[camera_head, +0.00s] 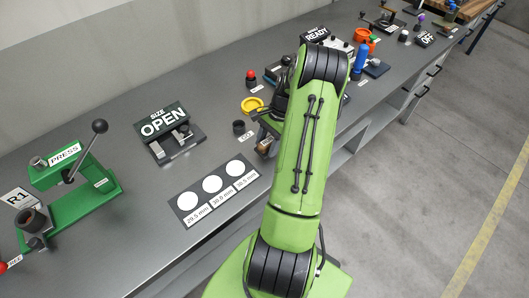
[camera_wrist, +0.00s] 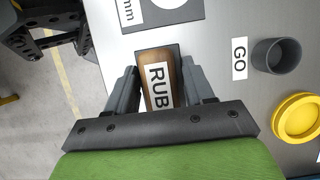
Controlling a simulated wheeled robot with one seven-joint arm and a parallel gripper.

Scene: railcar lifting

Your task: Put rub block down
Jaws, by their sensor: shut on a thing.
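The rub block (camera_wrist: 158,80) is brown with a white label reading RUB. In the wrist view it sits between the two fingers of my gripper (camera_wrist: 162,92), which is shut on it. Its top end lies close to the edge of the dark size plate (camera_wrist: 175,22); I cannot tell whether it touches the bench. In the head view the block (camera_head: 265,144) shows small at the left of my green arm, by the right end of the size plate (camera_head: 213,190). My arm hides part of the gripper there.
A dark GO ring (camera_wrist: 277,56) and a yellow dish (camera_wrist: 298,117) stand right of the block in the wrist view. The SIZE OPEN device (camera_head: 168,132) and green press (camera_head: 75,178) stand left on the grey bench. The bench's front edge is close to the block.

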